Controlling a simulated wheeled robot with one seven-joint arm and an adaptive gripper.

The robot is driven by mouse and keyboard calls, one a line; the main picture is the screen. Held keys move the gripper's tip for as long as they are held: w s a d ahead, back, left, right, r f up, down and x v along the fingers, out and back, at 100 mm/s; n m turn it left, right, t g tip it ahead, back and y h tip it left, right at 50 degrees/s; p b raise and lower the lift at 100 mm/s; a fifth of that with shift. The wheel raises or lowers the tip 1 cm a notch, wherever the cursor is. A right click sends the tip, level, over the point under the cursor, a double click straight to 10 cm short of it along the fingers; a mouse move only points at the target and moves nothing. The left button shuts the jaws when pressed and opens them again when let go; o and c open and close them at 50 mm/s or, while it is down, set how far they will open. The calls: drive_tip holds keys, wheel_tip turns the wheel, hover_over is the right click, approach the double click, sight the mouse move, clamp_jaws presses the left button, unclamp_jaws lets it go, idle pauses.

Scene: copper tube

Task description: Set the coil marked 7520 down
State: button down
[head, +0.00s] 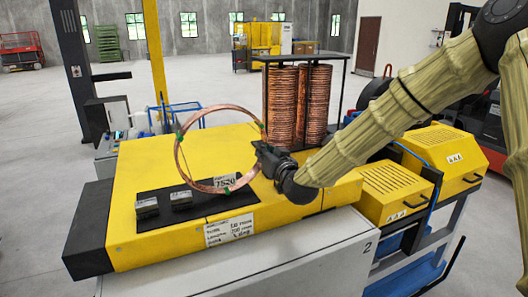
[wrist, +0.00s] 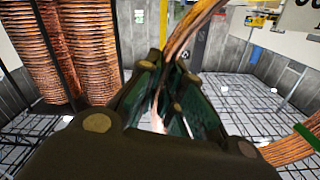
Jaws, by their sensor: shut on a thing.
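The copper coil (head: 177,152) is a thin ring with green ties, standing roughly upright above the yellow bench. My gripper (head: 261,148) is shut on the coil's right side. In the wrist view the copper strand (wrist: 187,30) runs up from between the fingers of my gripper (wrist: 168,80), and part of the coil shows at lower right. The coil's bottom lies over the black mat (head: 160,213); I cannot tell whether it touches.
A label sheet (head: 229,230) is on the yellow bench (head: 140,165) front. Tall stacks of copper coils (head: 282,105) stand in a black rack behind my gripper. Yellow boxes (head: 440,150) stand to the right.

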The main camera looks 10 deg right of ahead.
drive_tip(key=shift+f, duration=0.75)
drive_tip(key=c, duration=1.6)
unclamp_jaws()
drive_tip(key=shift+s, duration=0.1)
drive_tip(key=shift+o, duration=0.2)
drive_tip(key=shift+r, duration=0.15)
drive_tip(key=b+v, duration=0.4)
drive_tip(key=v, duration=0.8)
